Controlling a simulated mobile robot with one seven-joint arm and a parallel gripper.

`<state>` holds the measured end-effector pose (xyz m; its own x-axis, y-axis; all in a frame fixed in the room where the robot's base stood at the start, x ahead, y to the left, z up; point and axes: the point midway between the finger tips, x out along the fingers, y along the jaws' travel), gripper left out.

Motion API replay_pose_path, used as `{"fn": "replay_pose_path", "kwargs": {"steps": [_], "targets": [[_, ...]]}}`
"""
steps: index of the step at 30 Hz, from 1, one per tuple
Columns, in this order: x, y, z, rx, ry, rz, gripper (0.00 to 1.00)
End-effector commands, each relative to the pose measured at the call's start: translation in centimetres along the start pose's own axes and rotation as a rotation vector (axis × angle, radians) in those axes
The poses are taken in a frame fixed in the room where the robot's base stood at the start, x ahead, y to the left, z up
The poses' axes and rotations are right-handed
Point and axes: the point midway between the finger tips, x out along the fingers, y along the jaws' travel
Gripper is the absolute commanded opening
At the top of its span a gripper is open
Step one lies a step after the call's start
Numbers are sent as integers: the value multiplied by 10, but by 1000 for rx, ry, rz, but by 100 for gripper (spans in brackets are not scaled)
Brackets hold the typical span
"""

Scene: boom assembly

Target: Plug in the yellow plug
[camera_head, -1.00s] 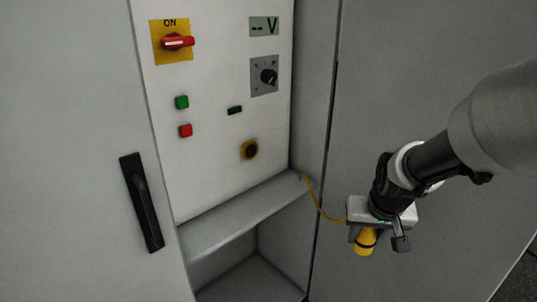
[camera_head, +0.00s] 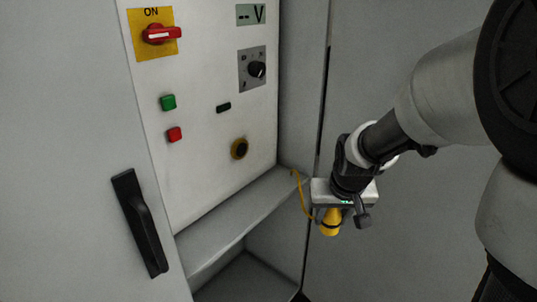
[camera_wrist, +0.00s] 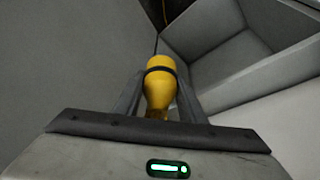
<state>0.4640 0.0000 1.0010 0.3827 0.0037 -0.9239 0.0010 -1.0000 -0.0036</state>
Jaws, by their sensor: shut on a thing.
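The yellow plug (camera_head: 331,222) is held below my gripper (camera_head: 340,216), to the right of the cabinet's ledge. In the wrist view the plug (camera_wrist: 160,84), with a dark band around it, sits between the two fingers of my gripper (camera_wrist: 160,95), which is shut on it. A yellow cable (camera_head: 301,195) runs from the ledge's right end towards the gripper.
The white panel (camera_head: 200,185) also carries a red ON switch (camera_head: 161,34), a green button (camera_head: 168,102), a red button (camera_head: 174,134), a knob (camera_head: 257,69) and a display (camera_head: 251,14). A grey ledge (camera_head: 225,225) juts out below. An open door with a black handle (camera_head: 140,223) stands left.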

Motion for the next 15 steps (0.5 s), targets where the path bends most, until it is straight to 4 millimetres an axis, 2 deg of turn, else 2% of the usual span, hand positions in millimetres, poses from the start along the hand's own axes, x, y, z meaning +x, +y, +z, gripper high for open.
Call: {"fn": "replay_pose_path", "kwargs": {"steps": [5,10,15], "targets": [[9,0,-5,34,-4,-14,4],[36,-7,-28,177,-16,-89,4],[55,-18,-49,322,-13,-183,4]]}}
